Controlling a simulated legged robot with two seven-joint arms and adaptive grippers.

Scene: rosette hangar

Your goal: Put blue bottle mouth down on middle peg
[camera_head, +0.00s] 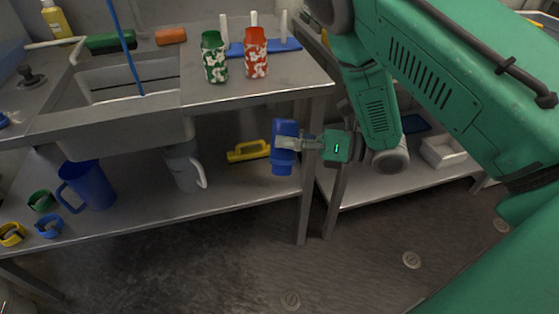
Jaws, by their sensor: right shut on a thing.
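The blue bottle (283,168) is upright or nearly so, below counter height near the table's front right leg. I cannot tell which end is its mouth. My right gripper (287,143) is shut around its middle from the right. The rack (285,46) has a blue base and stands at the back right of the counter. Its white pegs are a left peg (223,27), a middle peg (254,18) and a right peg (284,24). No bottle is on them. The red bottle hides the middle peg's lower part. My left gripper is out of view.
A green patterned bottle (214,58) and a red patterned bottle (256,54) stand in front of the rack. The counter edge (260,95) lies above the held bottle. A yellow-handled thing (248,151), a grey jug (183,167) and a blue jug (88,187) are on the lower shelf.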

